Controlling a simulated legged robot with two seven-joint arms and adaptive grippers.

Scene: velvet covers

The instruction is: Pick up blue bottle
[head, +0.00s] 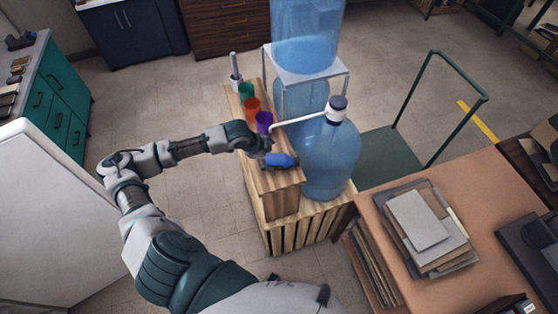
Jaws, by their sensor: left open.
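A small blue bottle (280,160) appears to lie on its side on the wooden shelf (276,182). My left gripper (266,155) is open, just to the left of the bottle and very close to it. Its fingers are small and partly merge with the bottle, so I cannot tell whether they touch it. A large translucent blue water bottle (330,160) with a pump stands upright to the right of the shelf. My right gripper is not in view.
Green (246,91), orange (252,106) and purple (264,121) cups stand in a row behind the gripper. A metal stand (345,85) holds another water bottle (305,35). A desk (480,190) with stacked folders (420,220) is at right. Open floor lies left of the shelf.

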